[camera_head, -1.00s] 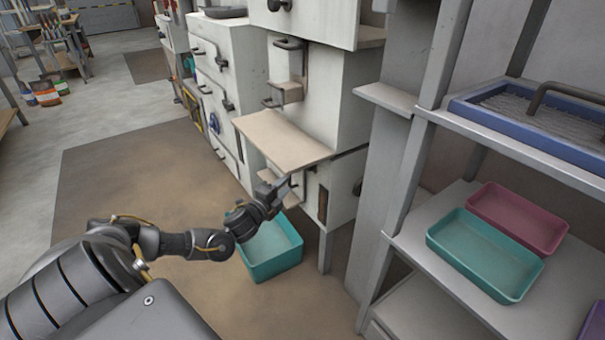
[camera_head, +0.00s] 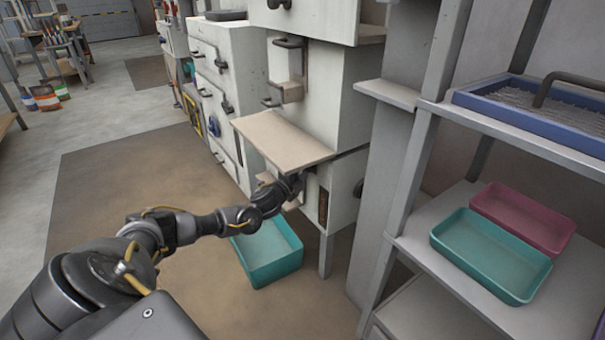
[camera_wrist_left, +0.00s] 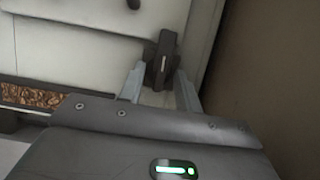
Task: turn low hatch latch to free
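The low hatch is a white panel on the bagger's lower box (camera_head: 341,190), beneath the beige shelf (camera_head: 282,141). In the left wrist view its latch (camera_wrist_left: 161,58) is a dark upright handle on the pale panel (camera_wrist_left: 85,50). My left gripper (camera_wrist_left: 160,88) is open, with one pale finger on each side of the latch's lower part. I cannot tell whether the fingers touch it. In the head view my left gripper (camera_head: 294,186) reaches in under the shelf, against the lower box, and hides the latch. My right gripper is not in view.
A teal bin (camera_head: 268,254) stands on the floor below the hatch. The shelf overhangs my left gripper closely. A dark-framed window with brown pellets (camera_wrist_left: 32,96) sits left of the latch. A grey rack (camera_head: 408,195) with trays stands at the right.

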